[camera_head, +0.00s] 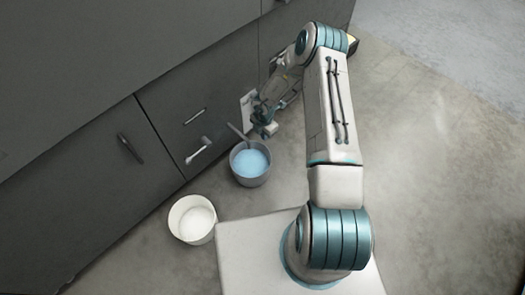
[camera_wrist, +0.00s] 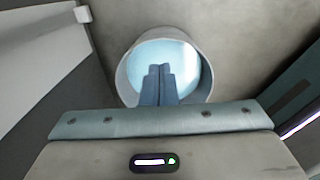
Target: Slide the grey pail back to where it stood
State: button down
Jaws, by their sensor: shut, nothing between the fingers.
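The grey pail (camera_head: 251,181) stands upright on the floor in front of the dark cabinets, with pale blue contents inside. In the wrist view the pail (camera_wrist: 206,78) is seen from above, its round rim around the blue surface. My gripper (camera_wrist: 159,69) is shut and empty, its blue fingers together and overlapping the near side of the pail in that view. I cannot tell whether they touch it. In the head view my gripper is just above and behind the pail, its fingertips hard to make out. A thin grey piece (camera_head: 237,132) shows at the pail's rim.
A white pail (camera_head: 192,219) with pale contents stands to the left and nearer. Dark cabinets (camera_head: 100,150) with handles (camera_head: 198,151) run along the left. A small white plate (camera_head: 247,105) is behind my gripper. Open floor (camera_head: 440,150) lies to the right.

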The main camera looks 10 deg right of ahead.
notch_tip(320, 180, down, 11)
jog(key=b, duration=0.4)
jog(key=shift+s+a+f+m+b, duration=0.15)
jog(key=shift+s+m+b, duration=0.15)
jog(key=shift+m, duration=0.1)
